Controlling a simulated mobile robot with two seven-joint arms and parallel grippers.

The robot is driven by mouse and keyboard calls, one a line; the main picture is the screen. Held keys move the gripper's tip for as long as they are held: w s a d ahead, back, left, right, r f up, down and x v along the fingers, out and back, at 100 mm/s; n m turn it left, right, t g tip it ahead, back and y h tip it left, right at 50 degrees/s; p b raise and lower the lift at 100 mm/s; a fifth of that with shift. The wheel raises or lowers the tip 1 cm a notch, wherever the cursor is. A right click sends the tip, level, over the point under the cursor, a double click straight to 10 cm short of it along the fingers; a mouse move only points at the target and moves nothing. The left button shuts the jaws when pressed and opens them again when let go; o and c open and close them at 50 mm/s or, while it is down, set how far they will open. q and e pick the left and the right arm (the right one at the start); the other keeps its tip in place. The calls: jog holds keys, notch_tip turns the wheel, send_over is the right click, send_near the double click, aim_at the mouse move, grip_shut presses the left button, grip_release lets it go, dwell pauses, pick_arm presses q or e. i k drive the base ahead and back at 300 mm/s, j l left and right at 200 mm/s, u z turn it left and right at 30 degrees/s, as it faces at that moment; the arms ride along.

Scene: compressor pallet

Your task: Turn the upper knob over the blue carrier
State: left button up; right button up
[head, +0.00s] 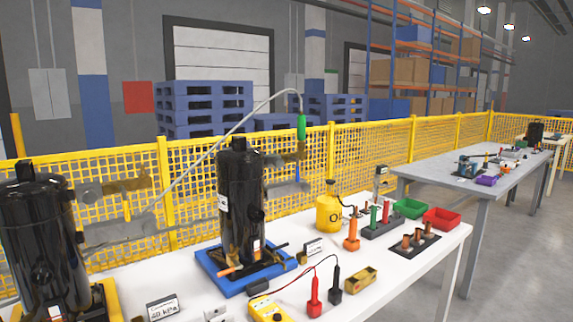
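A black cylindrical compressor (241,190) stands upright on the blue carrier (214,262) on the white table. The lower one (287,188) is greyish. A green hose end (301,127) is just above the upper fitting, and a blue piece (297,171) shows below it. Neither of my grippers is in view.
A second black compressor (40,235) stands at left on a yellow carrier (109,299). A yellow meter (268,309), yellow can (329,212) and red bin (442,218) share the table (400,275). A yellow fence (365,150) runs behind.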

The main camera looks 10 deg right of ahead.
aim_at(278, 163)
jog(key=i+l, duration=0.15)
jog(key=l, duration=0.25)
jog(key=i+l, duration=0.2)
jog(key=l, duration=0.15)
jog(key=i+l, duration=0.15)
jog(key=l, duration=0.25)
jog(key=i+l, duration=0.15)
jog(key=l, duration=0.2)
jog(key=i+l, duration=0.2)
jog(key=l, duration=0.15)
jog(key=i+l, duration=0.15)
jog(key=l, duration=0.25)
